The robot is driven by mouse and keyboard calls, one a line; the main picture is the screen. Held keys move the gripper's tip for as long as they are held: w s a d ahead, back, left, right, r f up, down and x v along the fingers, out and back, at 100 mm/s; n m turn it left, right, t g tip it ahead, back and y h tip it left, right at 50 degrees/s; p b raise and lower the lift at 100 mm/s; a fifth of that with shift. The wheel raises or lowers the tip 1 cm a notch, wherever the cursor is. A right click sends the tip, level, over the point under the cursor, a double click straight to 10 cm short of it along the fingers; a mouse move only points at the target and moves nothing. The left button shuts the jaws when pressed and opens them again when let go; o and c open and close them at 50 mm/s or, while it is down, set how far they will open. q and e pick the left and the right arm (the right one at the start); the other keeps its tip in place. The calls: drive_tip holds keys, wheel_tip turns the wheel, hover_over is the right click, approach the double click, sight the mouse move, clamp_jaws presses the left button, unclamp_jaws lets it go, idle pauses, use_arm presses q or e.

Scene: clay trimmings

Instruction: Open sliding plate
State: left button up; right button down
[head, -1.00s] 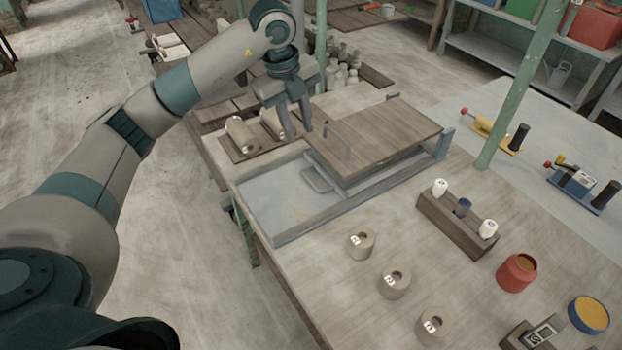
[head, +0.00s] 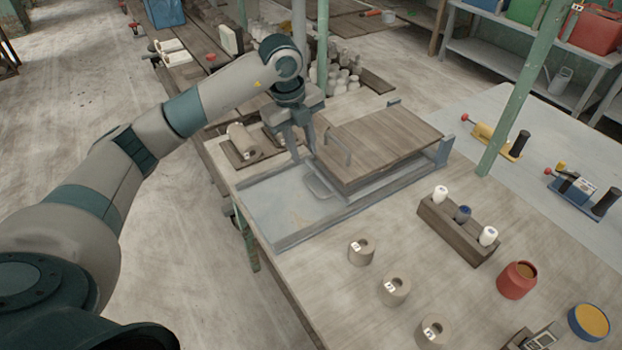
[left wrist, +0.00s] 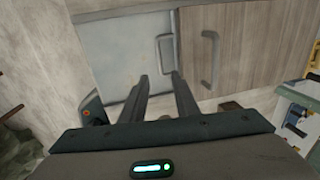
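The sliding plate is a brown wooden board (head: 390,140) on a low grey metal frame; its raised bar handle (head: 347,148) stands near its left edge. A lower grey loop handle (head: 319,187) projects from under the board over the pale tray (head: 280,212). My left gripper (head: 304,156) points down, just left of the raised handle. In the left wrist view its two fingers (left wrist: 160,78) are apart with nothing between them. The loop handle (left wrist: 157,55) lies just beyond the fingertips, and the raised handle (left wrist: 215,60) is right of them. My right gripper is out of view.
A wooden block with bottles (head: 455,228) stands right of the frame. Several clay cylinders (head: 361,251) and a red jar (head: 517,280) are nearer. Clay rolls (head: 243,140) lie left of the gripper.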

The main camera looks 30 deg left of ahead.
sight(313, 187)
use_arm(q)
drive_tip(key=f+p, duration=0.1)
drive_tip(key=f, duration=0.3)
drive_tip(key=w+f+p, duration=0.1)
drive_tip(key=f, duration=0.3)
drive_tip(key=w+d+f+p, duration=0.1)
drive_tip(key=f, duration=0.4)
drive_tip(key=shift+d, duration=0.1)
drive_tip(key=shift+r, duration=0.1)
clamp_jaws()
